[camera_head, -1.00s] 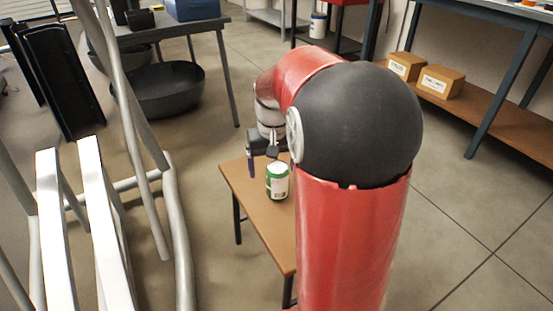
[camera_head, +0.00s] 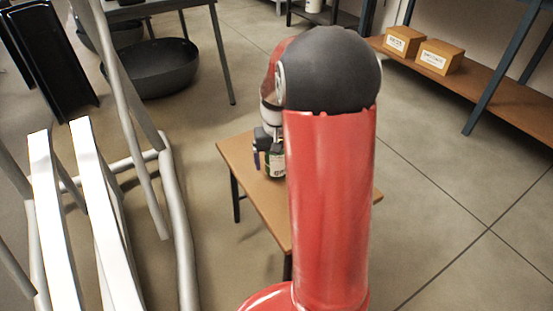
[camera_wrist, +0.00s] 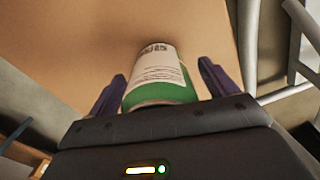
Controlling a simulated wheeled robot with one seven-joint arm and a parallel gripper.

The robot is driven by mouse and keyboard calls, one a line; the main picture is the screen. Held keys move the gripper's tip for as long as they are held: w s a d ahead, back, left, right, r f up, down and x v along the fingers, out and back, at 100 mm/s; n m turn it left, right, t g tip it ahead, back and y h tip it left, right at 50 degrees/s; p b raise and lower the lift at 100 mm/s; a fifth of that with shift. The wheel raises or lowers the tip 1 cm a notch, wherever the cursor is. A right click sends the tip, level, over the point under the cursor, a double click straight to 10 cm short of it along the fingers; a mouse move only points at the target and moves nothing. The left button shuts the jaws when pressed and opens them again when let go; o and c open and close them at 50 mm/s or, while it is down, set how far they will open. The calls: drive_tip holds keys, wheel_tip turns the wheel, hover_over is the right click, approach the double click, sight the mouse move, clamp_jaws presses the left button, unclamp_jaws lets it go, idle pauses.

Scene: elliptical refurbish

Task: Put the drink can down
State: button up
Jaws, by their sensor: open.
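The drink can (camera_head: 276,168), green and white, stands upright on the small brown wooden table (camera_head: 257,213) in the head view. My gripper (camera_head: 266,155) is low at the can and hides its upper part. In the wrist view the can (camera_wrist: 160,72) sits between the two dark purple fingers of my gripper (camera_wrist: 161,82). The fingers are open, one on each side of the can, with visible gaps. The tabletop (camera_wrist: 90,40) lies behind the can. My red arm hides the right part of the table in the head view.
White and grey metal rails (camera_head: 95,200) stand left of the table. A black basin (camera_head: 160,70) lies on the floor under a grey table at the back left. Cardboard boxes (camera_head: 438,56) sit on a low shelf at the right. The floor at the right is open.

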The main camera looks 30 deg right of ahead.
drive_tip(key=c, duration=1.4)
drive_tip(key=shift+r, duration=0.1)
